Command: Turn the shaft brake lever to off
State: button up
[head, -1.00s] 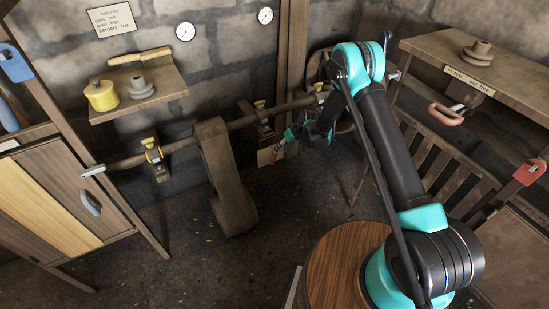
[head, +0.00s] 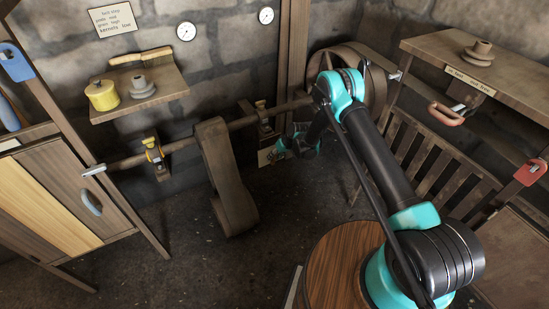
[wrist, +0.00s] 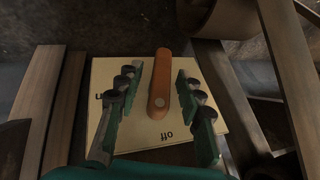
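The orange brake lever (wrist: 161,80) sits on a pale plate (wrist: 150,148) in the wrist view, its long arm pointing up the picture. The word "off" is on the plate below its round pin, upside down; another label at the left is partly hidden by a finger. My gripper (wrist: 158,72) is open, with one finger on each side of the lever and a visible gap to each. In the head view my gripper (head: 282,148) is in front of the plate (head: 264,157), beneath the shaft; the lever is hidden there.
The long shaft (head: 190,139) runs along the wall, with a wide belt (head: 228,180) hanging left of my gripper. A large wheel (head: 375,85) is behind my arm. A slatted wooden rack (head: 440,165) stands at the right. The floor below is clear.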

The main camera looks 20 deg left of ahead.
grip_shut()
jog(key=shift+s+a+t+h, duration=0.15)
jog(key=shift+t+h, duration=0.35)
jog(key=shift+n+t+h, duration=0.4)
jog(key=shift+t+h, duration=0.3)
jog(key=shift+t, duration=0.1)
jog(key=shift+o, duration=0.6)
grip_release()
jog(key=v, duration=1.2)
